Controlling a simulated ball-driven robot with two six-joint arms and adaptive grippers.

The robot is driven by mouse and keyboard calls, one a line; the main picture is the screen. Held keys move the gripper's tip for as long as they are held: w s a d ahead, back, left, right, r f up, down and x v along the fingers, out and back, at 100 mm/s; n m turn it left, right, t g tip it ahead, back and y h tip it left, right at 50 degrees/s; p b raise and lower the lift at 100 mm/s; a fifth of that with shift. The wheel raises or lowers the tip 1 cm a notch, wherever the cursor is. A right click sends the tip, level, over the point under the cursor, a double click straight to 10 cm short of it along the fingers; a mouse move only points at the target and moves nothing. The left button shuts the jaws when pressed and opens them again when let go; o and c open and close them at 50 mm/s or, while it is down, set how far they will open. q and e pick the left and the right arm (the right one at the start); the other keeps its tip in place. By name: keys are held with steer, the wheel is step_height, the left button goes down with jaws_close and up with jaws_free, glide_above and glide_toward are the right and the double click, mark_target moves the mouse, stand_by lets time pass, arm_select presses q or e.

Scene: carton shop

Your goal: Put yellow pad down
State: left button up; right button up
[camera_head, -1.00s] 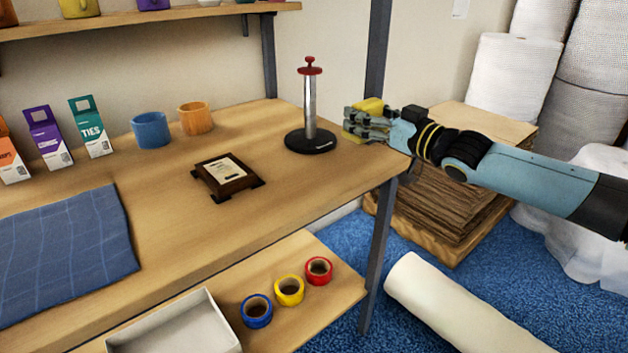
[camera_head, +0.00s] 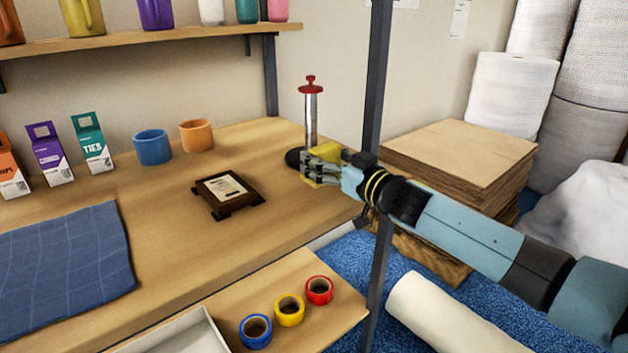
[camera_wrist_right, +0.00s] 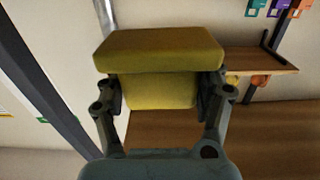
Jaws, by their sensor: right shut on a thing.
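The yellow pad (camera_head: 326,151) is in my right gripper (camera_head: 322,170), which is shut on it over the right end of the wooden bench (camera_head: 165,240). In the right wrist view the pad (camera_wrist_right: 160,75) fills the space between the two fingers of the gripper (camera_wrist_right: 162,95). In the head view the fingers hide part of the pad. I cannot tell whether its underside touches the bench. My left gripper is not in view.
A metal post with a red top (camera_head: 311,110) stands just behind my right gripper, its black base partly hidden. A framed plaque (camera_head: 228,192) lies to the left. A dark upright (camera_head: 377,80) stands by the bench's right end. Bench wood between plaque and gripper is clear.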

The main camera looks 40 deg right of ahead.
mark_target(314, 183)
steer(key=shift+w+a+f, duration=0.2)
steer(key=shift+a+f, duration=0.25)
steer(key=shift+a, duration=0.1)
steer(key=shift+w+a+f, duration=0.2)
steer(key=shift+a+f, duration=0.2)
steer(key=shift+a, duration=0.1)
step_height(314, 183, down, 4)
steer(key=b, duration=0.3)
steer(key=shift+r, duration=0.2)
steer(key=o, duration=0.6)
steer(key=shift+f, duration=0.2)
steer(key=o, duration=0.5)
